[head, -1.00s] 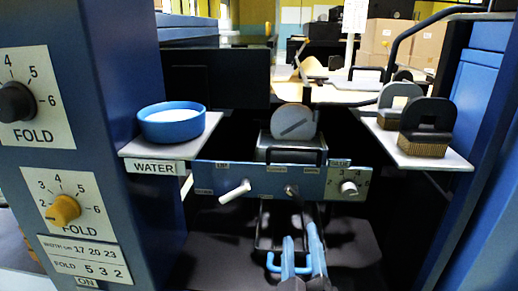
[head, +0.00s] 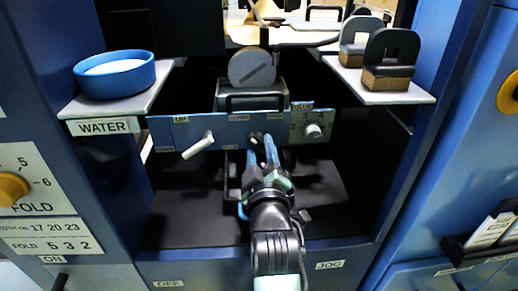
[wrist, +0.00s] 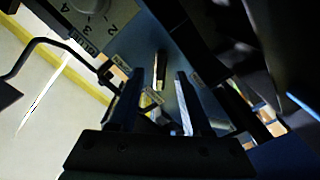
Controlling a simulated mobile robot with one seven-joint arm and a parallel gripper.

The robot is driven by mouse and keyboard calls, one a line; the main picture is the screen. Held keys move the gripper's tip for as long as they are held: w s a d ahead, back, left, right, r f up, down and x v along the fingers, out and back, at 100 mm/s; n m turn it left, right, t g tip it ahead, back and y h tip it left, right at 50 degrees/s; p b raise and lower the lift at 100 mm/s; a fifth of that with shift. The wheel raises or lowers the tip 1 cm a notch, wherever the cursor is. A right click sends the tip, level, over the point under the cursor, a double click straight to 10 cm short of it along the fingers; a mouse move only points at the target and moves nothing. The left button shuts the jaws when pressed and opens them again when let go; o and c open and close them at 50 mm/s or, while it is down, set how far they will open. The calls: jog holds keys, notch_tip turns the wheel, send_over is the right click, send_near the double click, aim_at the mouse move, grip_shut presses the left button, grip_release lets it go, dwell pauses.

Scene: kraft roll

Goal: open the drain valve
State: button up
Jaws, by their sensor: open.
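A blue control panel (head: 228,128) spans the bay below the water shelf. It carries a pale lever (head: 198,146) slanting down on the left, a small dark fitting (head: 257,137) at the middle and a silver knob (head: 314,131) by a numbered dial on the right. The panel's small labels are too small to read, so I cannot tell which control is the drain valve. My gripper (head: 263,146) is open, its blue fingers pointing at the panel's middle. In the wrist view, a short dark lever (wrist: 161,68) stands between the fingertips; contact is unclear.
A blue bowl (head: 115,76) stands on the left shelf marked WATER. A black bar handle (head: 256,97) sits just above the panel. Blue cabinet walls close in both sides.

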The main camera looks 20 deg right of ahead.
jog(key=shift+x, duration=1.05)
grip_shut()
